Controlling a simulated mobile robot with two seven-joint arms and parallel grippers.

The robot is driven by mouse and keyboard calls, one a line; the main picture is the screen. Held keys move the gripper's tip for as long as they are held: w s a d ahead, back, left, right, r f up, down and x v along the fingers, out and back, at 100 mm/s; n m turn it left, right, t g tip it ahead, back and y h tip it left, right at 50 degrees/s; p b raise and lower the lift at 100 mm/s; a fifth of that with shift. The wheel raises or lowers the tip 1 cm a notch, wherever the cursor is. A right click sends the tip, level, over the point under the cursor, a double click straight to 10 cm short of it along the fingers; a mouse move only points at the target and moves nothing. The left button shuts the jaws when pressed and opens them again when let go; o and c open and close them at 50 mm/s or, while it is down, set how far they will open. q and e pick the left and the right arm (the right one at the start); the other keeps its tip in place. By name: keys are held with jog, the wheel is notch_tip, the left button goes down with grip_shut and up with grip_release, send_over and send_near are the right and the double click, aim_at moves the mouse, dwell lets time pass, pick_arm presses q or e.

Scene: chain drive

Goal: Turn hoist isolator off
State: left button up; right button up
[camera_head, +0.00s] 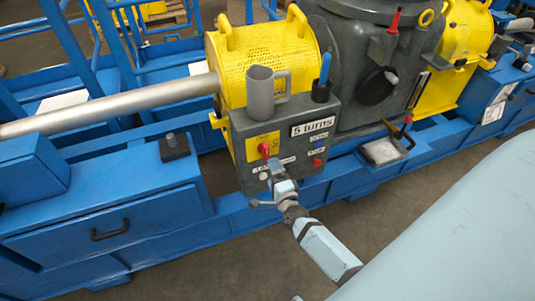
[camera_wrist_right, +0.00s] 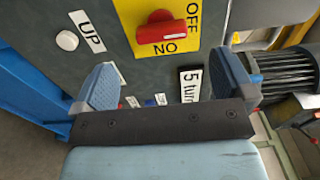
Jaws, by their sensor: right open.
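The isolator is a red rotary knob (camera_head: 264,148) on a yellow plate (camera_head: 263,141) on the front of a grey control box (camera_head: 238,120). In the right wrist view the red knob (camera_wrist_right: 160,33) lies across the picture, with OFF at the plate's upper right and ON upside down below it. A pale line shows on the knob; its exact pointing is unclear. My right gripper (camera_head: 268,184) is open in front of the box's lower part. In the wrist view the knob is beyond the gripper (camera_wrist_right: 165,82), sideways between its spread fingers, and untouched. My left gripper is out of view.
A white button (camera_wrist_right: 67,40) beside an UP label (camera_wrist_right: 88,32) and a "5 turns" label (camera_head: 313,127) are on the same face. A grey cup-like part (camera_head: 266,95) and a blue-handled part (camera_head: 323,75) stand on top. Blue frame beams (camera_head: 250,212) run below.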

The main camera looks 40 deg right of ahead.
jog(key=shift+v, duration=2.2)
